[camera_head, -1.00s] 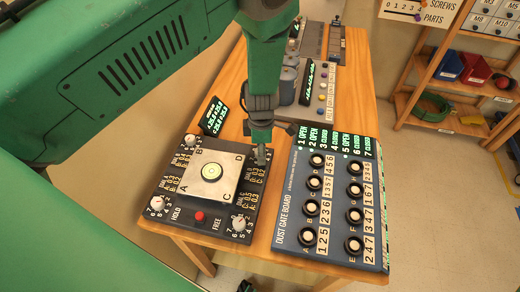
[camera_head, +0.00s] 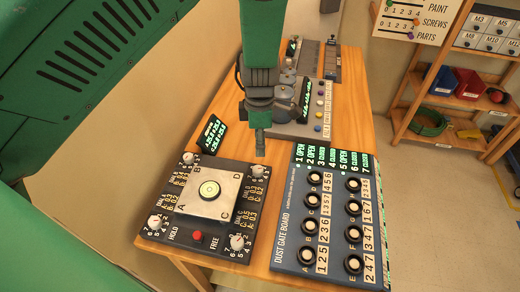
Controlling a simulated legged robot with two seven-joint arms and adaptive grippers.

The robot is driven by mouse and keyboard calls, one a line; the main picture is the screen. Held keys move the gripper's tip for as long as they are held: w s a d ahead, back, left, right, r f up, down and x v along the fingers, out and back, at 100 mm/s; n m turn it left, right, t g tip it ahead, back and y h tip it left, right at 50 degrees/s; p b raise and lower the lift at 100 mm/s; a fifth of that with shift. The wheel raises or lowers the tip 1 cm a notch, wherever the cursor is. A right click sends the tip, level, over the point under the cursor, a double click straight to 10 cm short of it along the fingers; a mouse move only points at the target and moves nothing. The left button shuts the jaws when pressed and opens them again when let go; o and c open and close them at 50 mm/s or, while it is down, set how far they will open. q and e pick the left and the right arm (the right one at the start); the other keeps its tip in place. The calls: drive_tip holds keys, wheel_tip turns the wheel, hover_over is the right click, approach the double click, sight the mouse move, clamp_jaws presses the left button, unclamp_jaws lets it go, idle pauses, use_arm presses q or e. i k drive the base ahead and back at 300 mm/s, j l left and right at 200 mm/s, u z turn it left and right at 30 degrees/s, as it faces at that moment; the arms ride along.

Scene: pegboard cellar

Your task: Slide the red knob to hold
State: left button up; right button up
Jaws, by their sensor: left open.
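The red knob (camera_head: 197,237) sits on the near edge of a dark dial board (camera_head: 213,258), between the printed words HOLD at its left and FREE at its right. My left gripper (camera_head: 260,149) points down, open and empty, just beyond the board's far right corner and well away from the red knob. My right gripper is out of view.
The dust gate board (camera_head: 283,257) with several round black-ringed knobs lies to the right. A small green-lit display (camera_head: 212,134) stands behind the dial board. More panels and grey canisters are farther back on the wooden table (camera_head: 348,130). A shelf with bins stands at right.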

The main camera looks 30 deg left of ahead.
sight(198, 237)
drive_tip(key=k, duration=1)
